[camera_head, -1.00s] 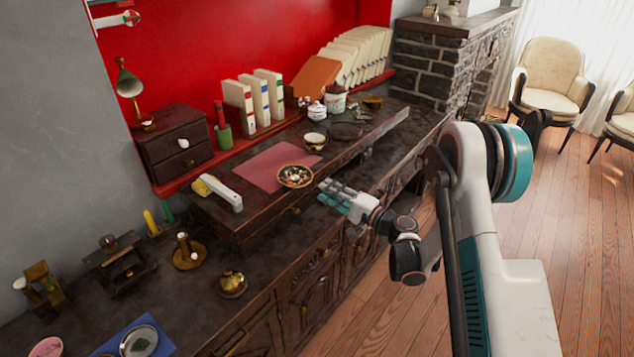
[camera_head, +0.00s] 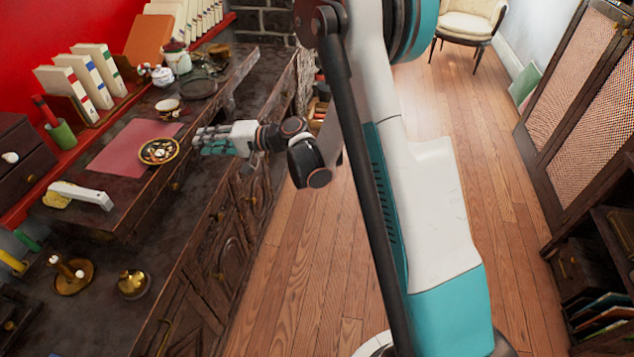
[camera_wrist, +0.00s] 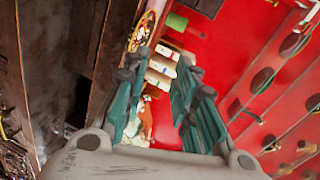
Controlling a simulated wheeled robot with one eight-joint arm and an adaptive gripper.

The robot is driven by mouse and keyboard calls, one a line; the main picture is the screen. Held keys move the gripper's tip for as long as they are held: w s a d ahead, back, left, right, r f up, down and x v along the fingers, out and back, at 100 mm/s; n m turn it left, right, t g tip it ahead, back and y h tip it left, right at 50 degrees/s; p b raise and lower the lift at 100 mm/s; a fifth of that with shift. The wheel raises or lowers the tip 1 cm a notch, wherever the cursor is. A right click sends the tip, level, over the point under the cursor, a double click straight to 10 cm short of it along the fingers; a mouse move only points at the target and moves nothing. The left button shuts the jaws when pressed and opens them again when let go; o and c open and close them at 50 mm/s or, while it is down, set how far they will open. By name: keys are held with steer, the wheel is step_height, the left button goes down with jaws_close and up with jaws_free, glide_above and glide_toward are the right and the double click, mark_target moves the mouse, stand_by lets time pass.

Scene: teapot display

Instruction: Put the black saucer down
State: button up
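A small round black saucer (camera_head: 158,151) with a gold rim and a pale, multicoloured pattern or contents rests on the front part of the raised dark wooden desk top (camera_head: 128,190), beside the pink mat. My gripper (camera_head: 197,141) is just to its right in the head view, with a small gap between fingertips and rim. In the wrist view, my gripper (camera_wrist: 163,72) has its teal fingers spread apart with nothing held between them. The saucer (camera_wrist: 142,32) shows there beyond the left fingertip, partly hidden by it.
The pink mat (camera_head: 128,148) lies left of the saucer. A cup (camera_head: 168,108) and a dark plate (camera_head: 198,88) stand farther back. A white bar-shaped object (camera_head: 82,194) lies nearer on the desk. Brass items, including a bell-like one (camera_head: 133,284), stand on the lower surface. The wooden floor (camera_head: 290,270) is clear.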

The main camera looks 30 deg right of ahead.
steer(key=s+d+r+n+h, duration=0.1)
steer(key=s+d+r+h, duration=0.1)
steer(key=s, duration=0.6)
steer(key=s+d+r+n+g+h, duration=0.1)
steer(key=s+d+r+h, duration=0.2)
steer(key=s+r, duration=0.2)
steer(key=s+d+r+n+g+h, duration=0.1)
steer(key=s+d+r+n+h, duration=0.1)
steer(key=s, duration=0.9)
step_height(320, 180, up, 2)
steer(key=shift+d+r+h, duration=0.15)
steer(key=shift+d+h, duration=0.35)
steer(key=shift+h, duration=0.3)
steer(key=s+d+h, duration=0.1)
steer(key=s+d, duration=0.1)
steer(key=s, duration=0.1)
steer(key=s+d+n+h, duration=0.1)
steer(key=s+d, duration=0.1)
steer(key=s, duration=0.2)
steer(key=s+d+f+h, duration=0.1)
steer(key=s+d, duration=0.1)
steer(key=s, duration=0.1)
steer(key=shift+s+n, duration=0.35)
steer(key=shift+n, duration=0.05)
steer(key=shift+c, duration=0.2)
steer(key=shift+s+d+h, duration=0.15)
steer(key=shift+s+h, duration=0.1)
steer(key=shift+h, duration=0.05)
jaws_close()
steer(key=shift+w, duration=0.1)
